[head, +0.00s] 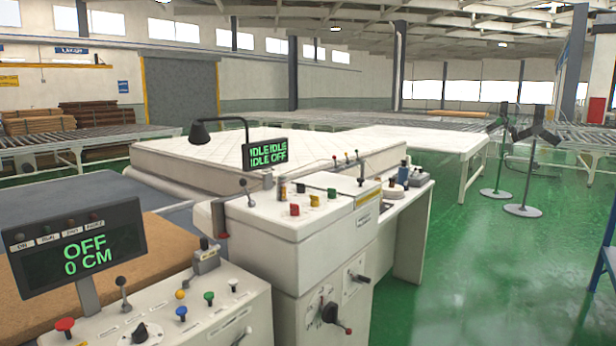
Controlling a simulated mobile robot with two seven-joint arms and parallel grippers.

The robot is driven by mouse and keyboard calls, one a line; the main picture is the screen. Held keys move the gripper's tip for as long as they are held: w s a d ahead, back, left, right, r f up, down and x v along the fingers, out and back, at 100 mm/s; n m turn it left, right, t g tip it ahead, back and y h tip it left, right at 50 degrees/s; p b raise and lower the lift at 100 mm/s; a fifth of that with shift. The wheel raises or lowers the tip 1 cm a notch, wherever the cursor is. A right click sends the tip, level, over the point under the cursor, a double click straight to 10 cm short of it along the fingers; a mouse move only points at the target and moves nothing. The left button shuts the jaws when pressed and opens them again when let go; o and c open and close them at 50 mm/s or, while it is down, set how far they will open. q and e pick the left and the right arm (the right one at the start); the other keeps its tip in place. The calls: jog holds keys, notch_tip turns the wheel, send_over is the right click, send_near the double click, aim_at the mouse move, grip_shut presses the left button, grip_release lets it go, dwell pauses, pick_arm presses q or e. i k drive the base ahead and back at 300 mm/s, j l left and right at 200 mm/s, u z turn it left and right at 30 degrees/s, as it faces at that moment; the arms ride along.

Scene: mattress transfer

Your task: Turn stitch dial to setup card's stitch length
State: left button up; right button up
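A white sewing machine cabinet (300,240) stands in the middle of the head view. On its front face is a round dark dial with a red-tipped handle (330,313), and a dark lever knob (358,277) sits above it to the right. A black knob (140,332) is on the nearer control panel (215,318) at the bottom left. I cannot tell which of these is the stitch dial; their markings are too small to read. No setup card can be made out. Neither of my grippers is in view.
A white mattress (215,160) lies behind the cabinet. Two stands (523,210) stand on the green floor at right. The floor (470,290) right of the cabinet is clear.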

aim_at(300, 187)
jog(key=i+l+u, duration=0.15)
jog(key=i+l, duration=0.75)
